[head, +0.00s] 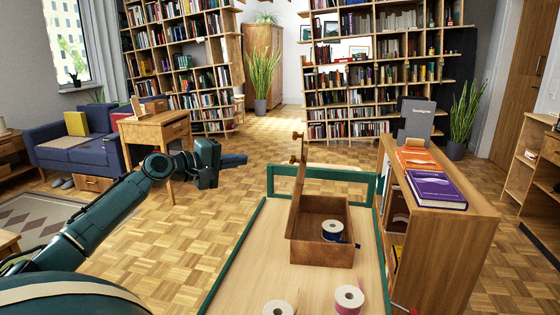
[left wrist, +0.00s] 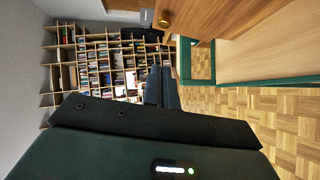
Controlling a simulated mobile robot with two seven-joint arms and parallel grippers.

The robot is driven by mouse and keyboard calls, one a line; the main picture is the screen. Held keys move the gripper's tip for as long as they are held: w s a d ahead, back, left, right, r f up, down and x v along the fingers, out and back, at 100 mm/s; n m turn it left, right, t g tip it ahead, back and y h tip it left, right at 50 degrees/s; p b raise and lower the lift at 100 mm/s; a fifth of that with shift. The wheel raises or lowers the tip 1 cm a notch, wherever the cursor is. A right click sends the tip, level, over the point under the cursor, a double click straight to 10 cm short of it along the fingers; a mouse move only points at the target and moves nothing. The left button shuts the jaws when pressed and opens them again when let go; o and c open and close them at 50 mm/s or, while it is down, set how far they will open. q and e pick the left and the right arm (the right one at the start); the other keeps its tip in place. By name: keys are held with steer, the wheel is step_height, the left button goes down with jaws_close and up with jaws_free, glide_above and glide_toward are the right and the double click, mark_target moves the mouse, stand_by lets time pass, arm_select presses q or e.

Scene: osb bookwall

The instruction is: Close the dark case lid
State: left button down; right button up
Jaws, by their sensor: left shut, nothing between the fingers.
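The dark brown wooden case (head: 322,252) stands on the light tabletop with its lid (head: 297,200) open, raised upright along the case's left side. A blue and white spool (head: 332,230) sits inside the case. My left gripper (head: 240,160) is shut and empty, in the air to the left of the lid and apart from it. Its closed fingers also show in the left wrist view (left wrist: 162,88). Brown wood with a brass-coloured knob fills the top of that view; I cannot tell for sure if it is the lid. My right gripper is not in view.
The table has a green rim (head: 322,172). Two spools, one pink and white (head: 348,299), one pale (head: 278,308), stand near its front. A low bookcase (head: 450,225) with books and a grey sign (head: 416,122) stands close to the right. Open floor lies left.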

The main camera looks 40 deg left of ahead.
arm_select(q)
steer(key=w+d+f+p, duration=0.1)
steer(key=w+d, duration=0.3)
steer(key=w, duration=0.6)
steer(key=shift+d+f+p, duration=0.35)
steer(key=shift+d+p, duration=0.05)
steer(key=shift+p, duration=0.05)
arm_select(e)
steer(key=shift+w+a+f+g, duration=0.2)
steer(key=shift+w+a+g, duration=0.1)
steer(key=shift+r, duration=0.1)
